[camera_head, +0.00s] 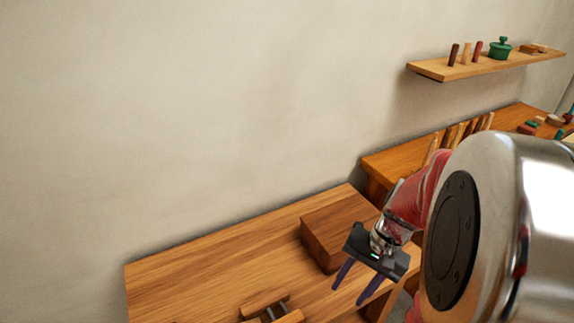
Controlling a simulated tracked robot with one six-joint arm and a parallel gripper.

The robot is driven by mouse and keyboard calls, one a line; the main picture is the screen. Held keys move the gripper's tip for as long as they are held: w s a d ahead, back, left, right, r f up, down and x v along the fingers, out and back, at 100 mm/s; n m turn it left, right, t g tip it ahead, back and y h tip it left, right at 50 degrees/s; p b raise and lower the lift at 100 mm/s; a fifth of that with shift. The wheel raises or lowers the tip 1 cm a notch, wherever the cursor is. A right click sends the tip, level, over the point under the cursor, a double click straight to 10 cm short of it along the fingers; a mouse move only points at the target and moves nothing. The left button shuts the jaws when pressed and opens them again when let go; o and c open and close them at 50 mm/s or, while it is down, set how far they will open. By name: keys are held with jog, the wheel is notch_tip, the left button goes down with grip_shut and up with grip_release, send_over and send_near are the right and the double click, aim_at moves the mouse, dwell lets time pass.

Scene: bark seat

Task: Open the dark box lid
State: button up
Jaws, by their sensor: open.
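A dark brown wooden box (328,232) sits on the wooden table toward its right end, near the wall. Its top looks flat and closed; a separate lid edge cannot be made out. My gripper (348,292) hangs in front of the box at its right side, fingers pointing down and apart. The gripper is open, with nothing seen between the fingers. The gripper's body hides the box's right front part. Whether the fingers touch the box or table cannot be told.
The wooden table (200,275) is clear on its left. A small wooden item with dark parts (270,310) lies at its front edge. A higher bench (382,160) with upright wooden handles stands behind right. A wall shelf (440,70) holds a green pot (500,50) and pegs.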

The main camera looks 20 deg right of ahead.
aim_at(346, 225)
jog(key=w+d+f+m+t+y, duration=0.1)
jog(key=d+f+m+t+y, duration=0.1)
jog(key=m, duration=0.2)
jog(key=w+d+f+m+t+y, duration=0.1)
jog(key=d+f+m+t+y, duration=0.1)
jog(key=m, duration=0.3)
jog(key=w+d+f+m+t+y, duration=0.1)
jog(key=d+f+m+t+y, duration=0.1)
jog(key=d+f+m+t, duration=0.2)
jog(key=shift+w+d+f+m, duration=0.1)
jog(key=shift+w+d+m, duration=0.1)
jog(key=shift+m, duration=0.2)
jog(key=w+d+m+t, duration=0.1)
jog(key=d, duration=0.1)
jog(key=w+d+m+t, duration=0.1)
jog(key=m+t, duration=0.1)
jog(key=w+d+m+t, duration=0.1)
jog(key=d, duration=0.1)
jog(key=shift+d+t+h, duration=0.3)
jog(key=shift+t, duration=0.1)
jog(key=w+d+r+m+t+h, duration=0.1)
jog(key=w+d+r+m+t, duration=0.1)
jog(key=d+r+t, duration=0.1)
jog(key=shift+w+d+r+m+h, duration=0.3)
jog(key=shift+d+r+m, duration=0.1)
jog(key=shift+d+r, duration=0.35)
jog(key=shift+w+a, duration=0.1)
jog(key=shift+a, duration=0.05)
